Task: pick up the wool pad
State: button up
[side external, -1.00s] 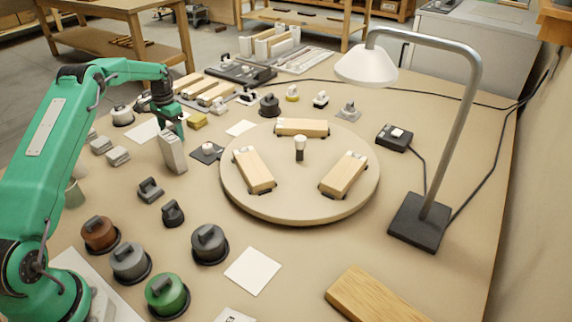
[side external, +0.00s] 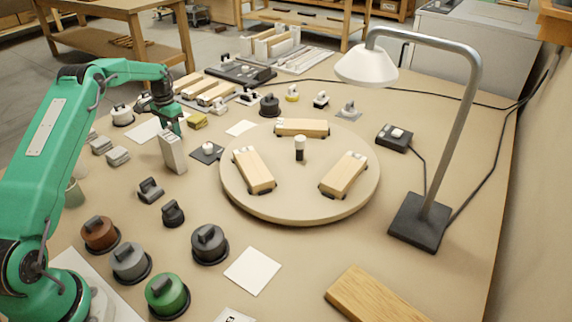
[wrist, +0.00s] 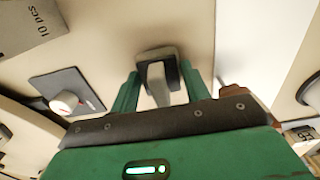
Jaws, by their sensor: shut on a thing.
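My gripper (side external: 173,129) is at the left of the bench, just behind the tall grey box. In the wrist view, my two green fingers (wrist: 158,88) are shut on a small grey piece with a pale grip and a dark rim, which I take to be the wool pad (wrist: 156,55). The grip is between the fingers, and the wider part shows beyond the fingertips. In the side view the held piece is hidden or too small to make out. I cannot tell whether it touches the bench.
The tall grey box (side external: 173,152) stands close in front of my gripper. A round turntable (side external: 300,205) with wooden blocks fills the middle. A lamp (side external: 420,222) stands at right.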

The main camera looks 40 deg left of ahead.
jog(key=shift+r, duration=0.15)
jog(key=shift+r, duration=0.55)
notch_tip(320, 180, up, 3)
jog(key=shift+d, duration=0.1)
jog(key=d+r, duration=0.6)
jog(key=d, duration=0.5)
jog(key=shift+d+r, duration=0.25)
jog(key=shift+r, duration=0.05)
jog(key=shift+w+d, duration=0.1)
